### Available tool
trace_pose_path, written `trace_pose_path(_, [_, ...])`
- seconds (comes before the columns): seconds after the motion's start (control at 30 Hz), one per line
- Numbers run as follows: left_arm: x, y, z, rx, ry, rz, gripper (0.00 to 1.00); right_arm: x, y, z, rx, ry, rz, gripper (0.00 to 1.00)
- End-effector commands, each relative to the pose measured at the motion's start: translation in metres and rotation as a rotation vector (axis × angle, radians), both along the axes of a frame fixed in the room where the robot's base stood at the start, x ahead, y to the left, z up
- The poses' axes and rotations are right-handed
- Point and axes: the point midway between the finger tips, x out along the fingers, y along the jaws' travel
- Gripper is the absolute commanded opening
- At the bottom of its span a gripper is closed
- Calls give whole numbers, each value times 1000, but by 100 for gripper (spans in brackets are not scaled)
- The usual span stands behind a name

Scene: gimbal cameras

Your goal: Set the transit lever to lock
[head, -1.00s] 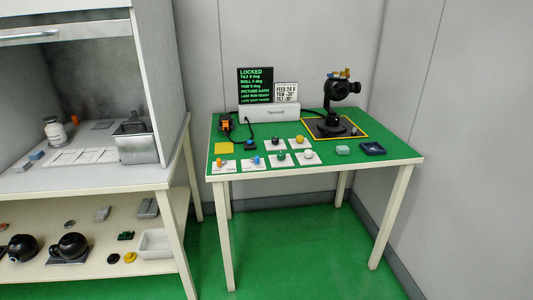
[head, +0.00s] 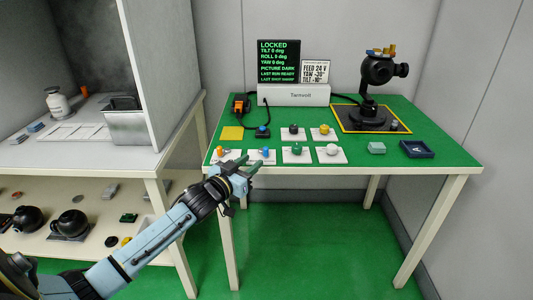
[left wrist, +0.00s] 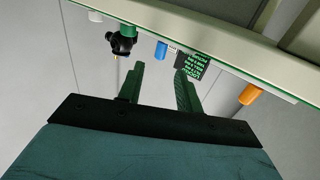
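The black gimbal (head: 375,80) with a camera on it stands on a yellow-edged mat (head: 345,125) at the table's back right. Small orange and yellow parts (head: 381,51) sit on top of it; I cannot tell which control is the transit lever. The black display (head: 279,61) reads LOCKED in green. My left gripper (head: 252,164) is open and empty at the table's front edge, near the orange (head: 221,151) and blue (head: 265,152) controls. The left wrist view shows its two fingers apart (left wrist: 158,85), with the blue control (left wrist: 161,50) and orange control (left wrist: 250,94) beyond. My right gripper is out of view.
White plates with green (head: 296,149), white (head: 332,149) and yellow (head: 324,131) knobs stand along the green table (head: 420,128). A pale green block (head: 376,148) and blue tray (head: 416,149) lie at right. A cabinet (head: 150,90) stands left.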

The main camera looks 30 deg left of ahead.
Motion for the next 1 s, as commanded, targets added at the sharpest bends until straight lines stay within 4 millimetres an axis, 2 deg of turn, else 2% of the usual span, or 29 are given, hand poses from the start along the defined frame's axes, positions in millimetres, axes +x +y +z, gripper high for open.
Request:
trace_pose_path(0.03, [10,0,0,2,-3,1,35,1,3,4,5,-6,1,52])
trace_pose_path(0.3, [53,-1,-1,2,0,2,35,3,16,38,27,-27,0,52])
trace_pose_path(0.5, [75,-2,-1,1,0,1,35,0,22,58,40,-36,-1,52])
trace_pose_path(0.7, [84,-2,0,1,1,1,35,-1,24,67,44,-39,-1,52])
trace_pose_path(0.97, [85,-3,0,1,1,1,35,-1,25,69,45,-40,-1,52])
trace_pose_path(1.0, [85,-3,0,1,2,1,32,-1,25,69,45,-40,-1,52])
